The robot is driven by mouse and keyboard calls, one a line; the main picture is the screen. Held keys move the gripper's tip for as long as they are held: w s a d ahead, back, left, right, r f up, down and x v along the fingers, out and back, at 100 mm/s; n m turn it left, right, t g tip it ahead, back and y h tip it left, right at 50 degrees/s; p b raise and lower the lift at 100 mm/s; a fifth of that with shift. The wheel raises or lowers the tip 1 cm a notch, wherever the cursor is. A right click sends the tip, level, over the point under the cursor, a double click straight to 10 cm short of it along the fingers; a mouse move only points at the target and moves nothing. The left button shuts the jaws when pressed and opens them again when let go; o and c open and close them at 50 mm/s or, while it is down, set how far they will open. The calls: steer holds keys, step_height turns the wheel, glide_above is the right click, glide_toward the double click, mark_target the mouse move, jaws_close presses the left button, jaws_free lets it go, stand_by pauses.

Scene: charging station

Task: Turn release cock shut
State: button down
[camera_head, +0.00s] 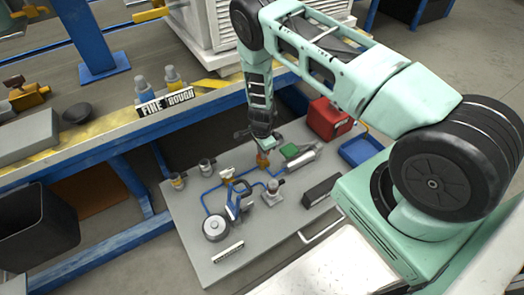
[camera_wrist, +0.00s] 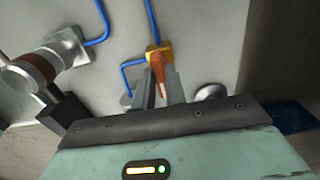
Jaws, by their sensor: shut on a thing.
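The release cock, as I take it, is a small orange fitting (camera_head: 262,160) on the grey panel (camera_head: 185,225), at the end of a blue pipe. In the wrist view it has a yellow-orange body (camera_wrist: 158,50) with an orange lever (camera_wrist: 157,68) pointing toward me. My gripper (camera_head: 264,150) is directly above it in the head view. In the wrist view my gripper (camera_wrist: 159,80) has its two grey fingers on either side of the lever, shut on it. The fingers hide part of the lever, and its exact turn angle is hard to tell.
Blue pipes link other fittings on the panel, including a silver round part (camera_head: 215,228) and a blue-handled part (camera_head: 238,198). A silver cylinder (camera_head: 300,160), black box (camera_head: 321,190), red box (camera_head: 328,118) and blue tray (camera_head: 361,150) are nearby. A blue-framed workbench (camera_head: 115,155) stands behind.

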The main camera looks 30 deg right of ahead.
stand_by(0.3)
steer(key=c, duration=1.4)
jaws_free()
steer(key=shift+c, duration=0.2)
step_height(320, 180, up, 17)
steer(key=p, duration=0.5)
steer(key=shift+r, duration=0.2)
